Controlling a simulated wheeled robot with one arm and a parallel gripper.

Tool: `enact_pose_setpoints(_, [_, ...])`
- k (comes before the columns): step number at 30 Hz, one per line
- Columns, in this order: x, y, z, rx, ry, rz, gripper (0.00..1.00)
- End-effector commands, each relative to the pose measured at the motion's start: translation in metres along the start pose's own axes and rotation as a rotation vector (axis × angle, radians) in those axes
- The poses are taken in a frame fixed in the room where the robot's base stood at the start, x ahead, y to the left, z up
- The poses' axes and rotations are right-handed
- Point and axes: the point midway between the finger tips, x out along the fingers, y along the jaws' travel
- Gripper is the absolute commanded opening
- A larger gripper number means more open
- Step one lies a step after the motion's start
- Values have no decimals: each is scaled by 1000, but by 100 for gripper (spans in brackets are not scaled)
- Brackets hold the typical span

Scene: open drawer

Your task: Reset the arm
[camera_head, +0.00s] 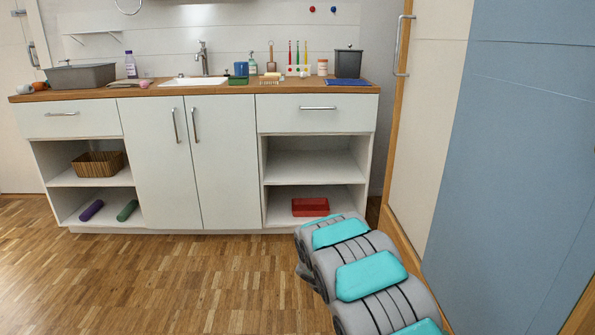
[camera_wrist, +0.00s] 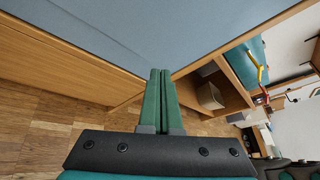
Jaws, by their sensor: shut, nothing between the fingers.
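My gripper (camera_wrist: 160,100) shows in the wrist view, with its two green fingers close together and nothing between them. It points toward a blue-grey panel with a wooden edge, and I cannot tell how near it is. In the head view my arm reaches in from the lower right, and the gripper itself is hidden. The white cabinet has a left drawer (camera_head: 68,118) and a right drawer (camera_head: 316,119), both appearing closed.
A wooden counter (camera_head: 220,89) holds a sink (camera_head: 193,81), a grey tub (camera_head: 80,77) and several small items. Open shelves hold a basket (camera_head: 98,163) and a red box (camera_head: 310,207). A tall blue-grey panel (camera_head: 510,170) stands close on the right. The wooden floor (camera_head: 190,275) at left is clear.

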Motion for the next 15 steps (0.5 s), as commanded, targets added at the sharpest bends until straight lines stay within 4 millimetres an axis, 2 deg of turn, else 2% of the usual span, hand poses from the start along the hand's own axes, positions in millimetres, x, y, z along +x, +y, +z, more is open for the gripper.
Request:
enact_pose_setpoints(1, [1,-18,4,62,39,1,0])
enact_pose_setpoints(5, [2,-54,4,227,144,3,0])
enact_pose_setpoints(15, [-2,-141,-15,635,430,-25,0])
